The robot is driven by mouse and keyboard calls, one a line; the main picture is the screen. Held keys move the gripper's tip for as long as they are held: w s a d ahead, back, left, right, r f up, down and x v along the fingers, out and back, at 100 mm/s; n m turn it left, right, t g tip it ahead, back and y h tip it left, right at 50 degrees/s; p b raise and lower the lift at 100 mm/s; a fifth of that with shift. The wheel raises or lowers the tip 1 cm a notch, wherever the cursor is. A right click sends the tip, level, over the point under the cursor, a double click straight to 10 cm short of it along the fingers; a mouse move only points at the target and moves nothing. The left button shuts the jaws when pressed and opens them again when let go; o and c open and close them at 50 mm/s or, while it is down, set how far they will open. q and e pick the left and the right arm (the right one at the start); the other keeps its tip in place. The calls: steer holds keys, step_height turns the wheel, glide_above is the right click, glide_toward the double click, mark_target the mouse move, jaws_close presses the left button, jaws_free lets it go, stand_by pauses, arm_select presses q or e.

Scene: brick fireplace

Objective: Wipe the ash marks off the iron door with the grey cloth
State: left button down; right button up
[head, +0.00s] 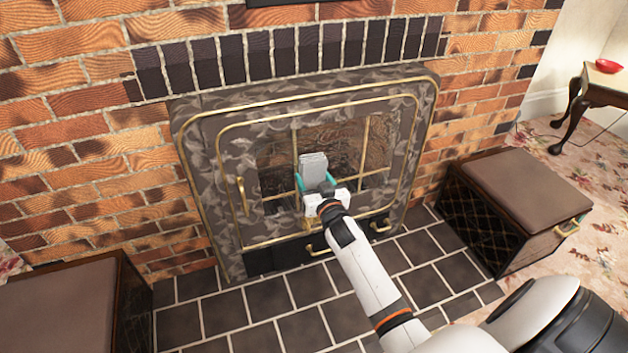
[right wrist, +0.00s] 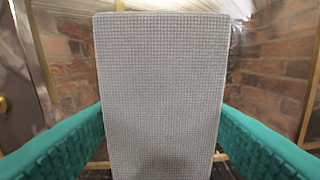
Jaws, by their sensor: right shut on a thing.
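The iron door (head: 232,165) is a mottled grey, leaf-patterned panel with brass trim and a glazed, barred window in its middle. My right gripper (head: 317,184) is in front of the window, its teal fingers shut on the grey cloth (head: 313,165). The cloth stands up flat, like a waffle-textured pad, between the fingers in the right wrist view (right wrist: 160,90). I cannot tell whether it touches the door. I cannot make out ash marks apart from the door's pattern. The cloth hides part of the window. My left gripper is not in view.
A brass handle (head: 241,195) sticks out on the door's left side, with small brass pulls along the bottom. Brown-topped boxes stand at right (head: 525,182) and lower left (head: 60,310). A side table (head: 605,80) with a red bowl (head: 608,66) is far right. The dark tiled hearth (head: 265,300) is clear.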

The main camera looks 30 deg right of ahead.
mark_target(325, 172)
steer(key=shift+b+x, duration=0.3)
steer(key=shift+x, duration=0.7)
steer(key=shift+d, duration=0.1)
steer(key=shift+s+d+r+p, duration=0.15)
steer(key=shift+d+p, duration=0.1)
steer(key=shift+d, duration=0.2)
steer(key=shift+s+d+f+p, duration=0.1)
steer(key=shift+s+d+p, duration=0.1)
steer(key=shift+d, duration=0.25)
steer(key=shift+s+d+p, duration=0.2)
steer(key=shift+d+p, duration=0.1)
steer(key=shift+d, duration=0.6)
steer(key=shift+w, duration=0.15)
steer(key=shift+w+a+r, duration=0.1)
steer(key=shift+w+a, duration=0.1)
steer(key=shift+a, duration=0.45)
steer(key=shift+w+a+r, duration=0.1)
steer(key=shift+w+a, duration=0.1)
steer(key=shift+a, duration=0.45)
steer(key=shift+w+a, duration=0.2)
steer(key=shift+a, duration=0.45)
steer(key=shift+p, duration=0.3)
